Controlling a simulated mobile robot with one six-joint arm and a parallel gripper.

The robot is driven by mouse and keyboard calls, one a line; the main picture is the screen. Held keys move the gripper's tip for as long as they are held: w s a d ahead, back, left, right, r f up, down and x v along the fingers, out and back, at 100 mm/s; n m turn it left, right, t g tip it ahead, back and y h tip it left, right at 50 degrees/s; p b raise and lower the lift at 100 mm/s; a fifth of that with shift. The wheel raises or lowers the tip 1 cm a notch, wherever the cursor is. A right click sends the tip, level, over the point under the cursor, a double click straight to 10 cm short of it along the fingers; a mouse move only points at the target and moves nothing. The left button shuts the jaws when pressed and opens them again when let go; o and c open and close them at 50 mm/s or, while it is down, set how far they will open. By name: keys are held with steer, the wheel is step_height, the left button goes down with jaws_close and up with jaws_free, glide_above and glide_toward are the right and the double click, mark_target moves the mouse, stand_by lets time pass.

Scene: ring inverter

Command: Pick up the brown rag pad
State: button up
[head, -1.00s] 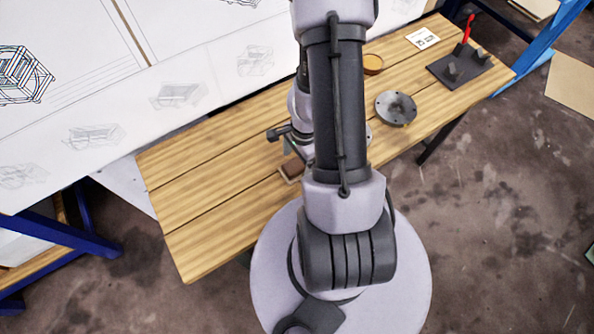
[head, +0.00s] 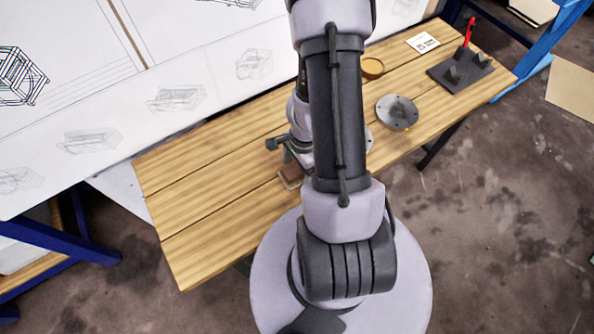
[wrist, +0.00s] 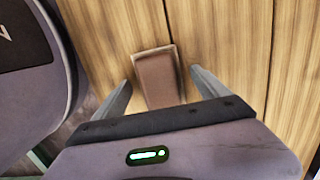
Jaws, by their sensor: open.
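The brown rag pad (wrist: 158,80) lies on the wooden table in the wrist view, between the two open fingers of my gripper (wrist: 160,82). Its near end is hidden by the gripper body, and a gap shows on both sides of it. In the head view the pad (head: 291,177) is a small brown patch near the table's front edge, partly covered by my arm. My gripper (head: 285,150) shows there just above and behind the pad, mostly hidden by the arm.
On the wooden table (head: 210,190), a round metal disc (head: 397,111), an orange round dish (head: 372,67), a white card (head: 423,42) and a dark plate with blocks and a red-handled piece (head: 460,70) stand to the right. The table's left part is clear.

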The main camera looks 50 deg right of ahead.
mark_target(298, 170)
steer(key=c, duration=1.7)
step_height(298, 170, up, 4)
steer(key=p, duration=0.3)
steer(key=shift+p, duration=0.35)
steer(key=shift+s+d+r, duration=0.1)
steer(key=shift+s+r, duration=0.1)
steer(key=shift+s, duration=0.05)
steer(key=s+d, duration=0.1)
steer(key=s, duration=0.4)
steer(key=s+d+b, duration=0.1)
steer(key=s+d, duration=0.1)
steer(key=s, duration=0.3)
steer(key=s+d+r, duration=0.1)
steer(key=s, duration=0.4)
steer(key=shift+d, duration=0.15)
